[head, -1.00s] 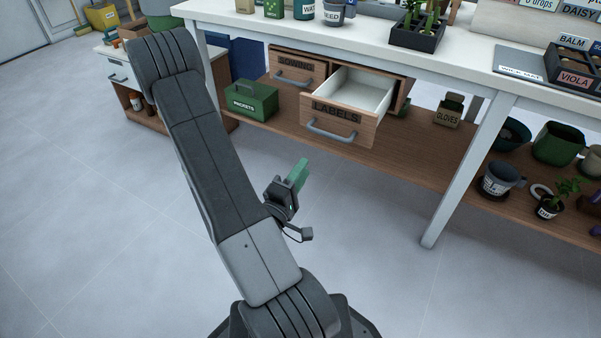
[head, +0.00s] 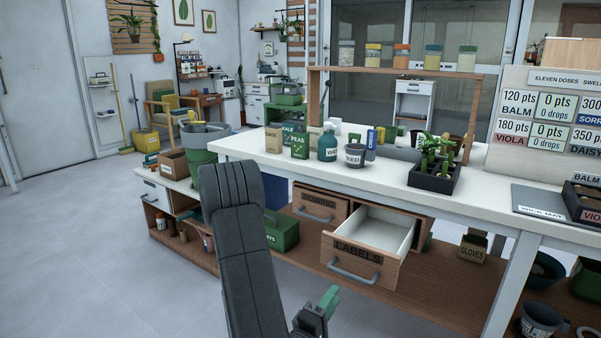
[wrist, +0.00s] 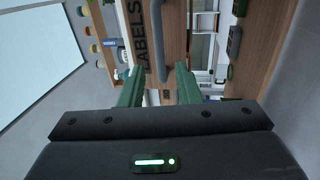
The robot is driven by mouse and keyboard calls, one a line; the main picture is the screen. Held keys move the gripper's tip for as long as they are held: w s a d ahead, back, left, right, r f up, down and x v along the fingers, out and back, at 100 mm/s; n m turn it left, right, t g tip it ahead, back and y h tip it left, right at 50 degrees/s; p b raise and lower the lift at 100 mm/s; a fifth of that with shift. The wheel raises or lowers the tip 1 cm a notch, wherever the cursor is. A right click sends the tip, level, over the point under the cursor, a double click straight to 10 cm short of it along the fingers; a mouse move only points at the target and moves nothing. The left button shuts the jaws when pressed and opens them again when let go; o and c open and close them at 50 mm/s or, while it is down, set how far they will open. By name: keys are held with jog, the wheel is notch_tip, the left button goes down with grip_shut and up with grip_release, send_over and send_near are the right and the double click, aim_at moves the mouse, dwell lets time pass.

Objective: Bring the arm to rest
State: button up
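My gripper (wrist: 160,88) shows in the wrist view with its two green fingers apart and nothing between them. In the head view, part of my gripper (head: 326,304) shows low in the picture, beside my dark arm link. The drawer marked LABELS (head: 357,252) stands pulled open under the bench, and its inside looks empty from here. Its front and bar handle (wrist: 157,45) lie ahead of my gripper in the wrist view, apart from the fingers.
The drawer marked SOWING (head: 318,207) is shut beside it. A green box (head: 283,230) and a GLOVES box (head: 472,249) stand on the lower shelf. The white bench top (head: 300,170) bears packets, bottles and a seedling tray (head: 434,178). The floor (head: 120,280) at left is clear.

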aim_at(348, 273)
jog(key=x, duration=0.9)
jog(key=shift+s, duration=0.1)
